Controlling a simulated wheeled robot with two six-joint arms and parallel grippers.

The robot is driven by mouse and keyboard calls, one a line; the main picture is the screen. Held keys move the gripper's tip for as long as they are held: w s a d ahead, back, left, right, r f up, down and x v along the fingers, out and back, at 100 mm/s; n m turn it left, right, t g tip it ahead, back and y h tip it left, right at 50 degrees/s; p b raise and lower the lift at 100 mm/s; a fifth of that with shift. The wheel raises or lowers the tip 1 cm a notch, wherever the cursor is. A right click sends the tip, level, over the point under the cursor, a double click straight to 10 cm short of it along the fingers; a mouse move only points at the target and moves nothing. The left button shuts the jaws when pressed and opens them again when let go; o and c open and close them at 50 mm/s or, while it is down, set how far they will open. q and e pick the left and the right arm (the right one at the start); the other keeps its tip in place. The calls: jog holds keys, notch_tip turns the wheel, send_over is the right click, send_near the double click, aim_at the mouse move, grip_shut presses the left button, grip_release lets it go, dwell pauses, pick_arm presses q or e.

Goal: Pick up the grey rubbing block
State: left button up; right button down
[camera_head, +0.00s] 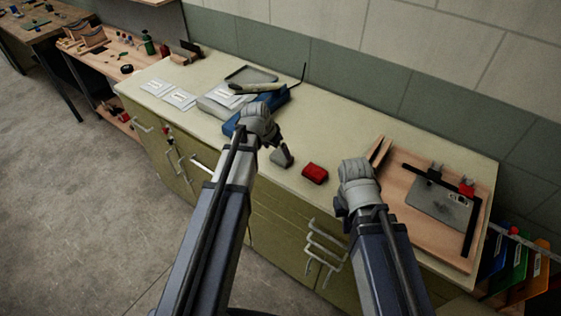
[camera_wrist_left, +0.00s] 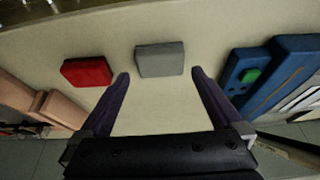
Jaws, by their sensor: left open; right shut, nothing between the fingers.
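The grey rubbing block (camera_wrist_left: 160,59) lies on the cream worktop, just beyond my left fingertips and centred between them in the left wrist view. My left gripper (camera_wrist_left: 161,76) is open, with a finger to each side and nothing held. In the head view the grey block (camera_head: 283,157) shows beside my left gripper (camera_head: 270,143), partly hidden by it. My right gripper (camera_head: 341,207) is shut and empty, over the front of the worktop by the wooden board.
A red block (camera_head: 315,173) lies right of the grey one; it also shows in the left wrist view (camera_wrist_left: 87,72). A blue case (camera_head: 272,103) stands behind my left gripper. A wooden board (camera_head: 462,245) with a metal plate (camera_head: 440,203) lies at the right.

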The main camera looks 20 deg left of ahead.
aim_at(281, 155)
pick_arm(q)
jog(key=shift+w+b+x, duration=0.2)
jog(key=shift+b+x, duration=2.2)
jog(key=shift+x, duration=0.5)
jog(key=shift+r, duration=0.15)
jog(key=c, duration=1)
